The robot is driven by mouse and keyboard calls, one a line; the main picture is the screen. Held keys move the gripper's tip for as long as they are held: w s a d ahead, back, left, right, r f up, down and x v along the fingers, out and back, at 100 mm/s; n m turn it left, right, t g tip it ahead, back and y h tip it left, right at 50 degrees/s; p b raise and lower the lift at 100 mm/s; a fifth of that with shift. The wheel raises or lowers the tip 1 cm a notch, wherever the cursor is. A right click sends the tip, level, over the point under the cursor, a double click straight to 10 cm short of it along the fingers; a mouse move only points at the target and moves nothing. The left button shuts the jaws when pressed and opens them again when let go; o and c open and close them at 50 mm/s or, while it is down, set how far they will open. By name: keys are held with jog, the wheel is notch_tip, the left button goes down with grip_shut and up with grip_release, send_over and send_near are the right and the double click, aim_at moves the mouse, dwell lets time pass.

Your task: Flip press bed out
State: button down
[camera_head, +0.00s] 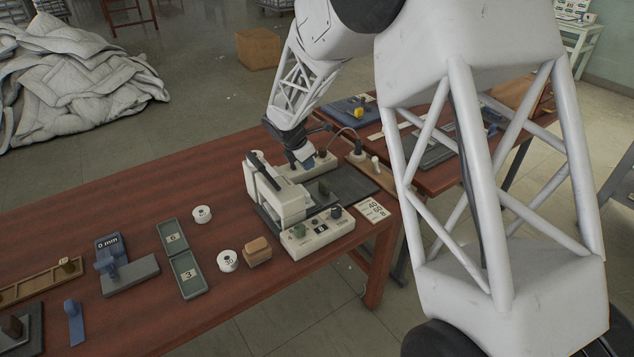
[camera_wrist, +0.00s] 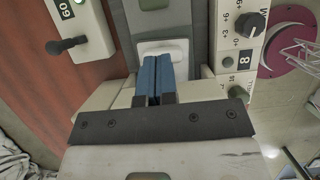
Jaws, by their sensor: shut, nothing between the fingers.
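The press (camera_head: 280,195) is a cream machine near the right end of the brown table, with a raised arm-like block and a control panel (camera_head: 318,232) in front. A dark grey flat plate (camera_head: 352,184), which may be its bed, lies beside and under it. The panel's knob (camera_wrist: 250,22) and "8" label show at right.
On the table are white discs (camera_head: 202,214), a wooden block (camera_head: 258,250), green number plates (camera_head: 184,274) and a blue "0 mm" gauge (camera_head: 112,260). A duvet heap (camera_head: 75,85) lies on the floor.

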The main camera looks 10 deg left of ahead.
jog(key=shift+f, duration=0.1)
send_near(322, 190)
jog(key=shift+x, duration=2.35)
jog(key=shift+d, duration=0.1)
jog(key=w+d, duration=1)
jog(key=d, duration=0.1)
jog(key=shift+w+f, duration=0.1)
jog(key=shift+w, duration=0.3)
jog(key=shift+a, duration=0.1)
jog(key=v, duration=1)
jog(key=shift+w+r, duration=0.1)
jog(key=shift+r, duration=0.15)
